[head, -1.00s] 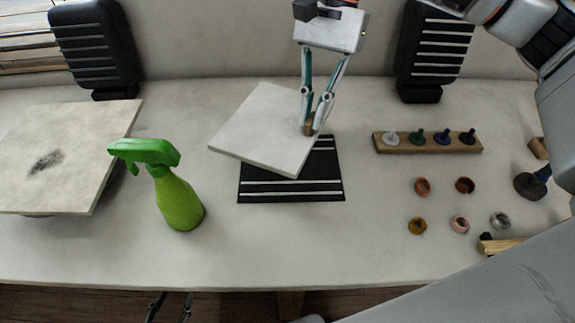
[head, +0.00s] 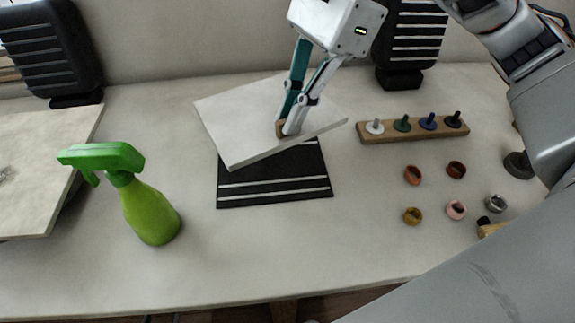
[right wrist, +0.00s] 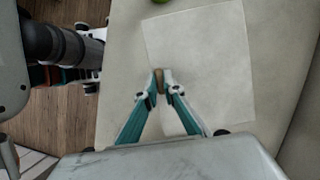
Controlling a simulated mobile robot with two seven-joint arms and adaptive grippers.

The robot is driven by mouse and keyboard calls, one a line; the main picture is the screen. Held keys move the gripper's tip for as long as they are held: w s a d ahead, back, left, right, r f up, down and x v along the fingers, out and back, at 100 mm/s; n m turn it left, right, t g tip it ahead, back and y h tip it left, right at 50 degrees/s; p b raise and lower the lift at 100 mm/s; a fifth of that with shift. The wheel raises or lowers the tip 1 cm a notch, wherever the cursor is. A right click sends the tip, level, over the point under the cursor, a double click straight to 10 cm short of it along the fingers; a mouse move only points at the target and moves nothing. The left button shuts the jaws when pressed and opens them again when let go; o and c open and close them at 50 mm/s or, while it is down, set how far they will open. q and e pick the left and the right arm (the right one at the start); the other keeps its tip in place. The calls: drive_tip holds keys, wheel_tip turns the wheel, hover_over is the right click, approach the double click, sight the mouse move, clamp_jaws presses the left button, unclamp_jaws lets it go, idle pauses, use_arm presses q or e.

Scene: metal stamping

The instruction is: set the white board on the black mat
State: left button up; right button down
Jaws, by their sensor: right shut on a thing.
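The white board (head: 238,118) is a flat pale slab with a small brown knob (head: 280,128). My right gripper (head: 287,130) is shut on the knob in the head view. The right wrist view also shows its fingers (right wrist: 160,84) closed on the knob, with the board (right wrist: 215,60) behind. The black mat (head: 275,176) has white stripes and lies flat on the table. The board covers the mat's far part and sticks out past its left side, turned relative to it. I cannot tell whether they touch. My left gripper (right wrist: 90,55) is partly seen in the right wrist view; its fingers are unclear.
A green spray bottle (head: 150,212) stands left of the mat. A large pale slab (head: 30,205) is at the far left. A wooden rack with pegs (head: 415,130) and several small rings (head: 412,175) are to the right. The table front of the mat is clear.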

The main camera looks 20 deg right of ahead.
wheel_tip(320, 180, down, 9)
drive_tip(key=shift+r+b, duration=0.1)
drive_tip(key=shift+b, duration=0.45)
wheel_tip(320, 180, down, 4)
drive_tip(key=shift+r+b, duration=0.2)
drive_tip(key=shift+b, duration=0.1)
drive_tip(key=shift+f, duration=0.1)
drive_tip(key=c, duration=2.6)
unclamp_jaws()
drive_tip(key=shift+f, duration=0.1)
drive_tip(key=o, duration=0.4)
drive_tip(key=shift+o, duration=0.2)
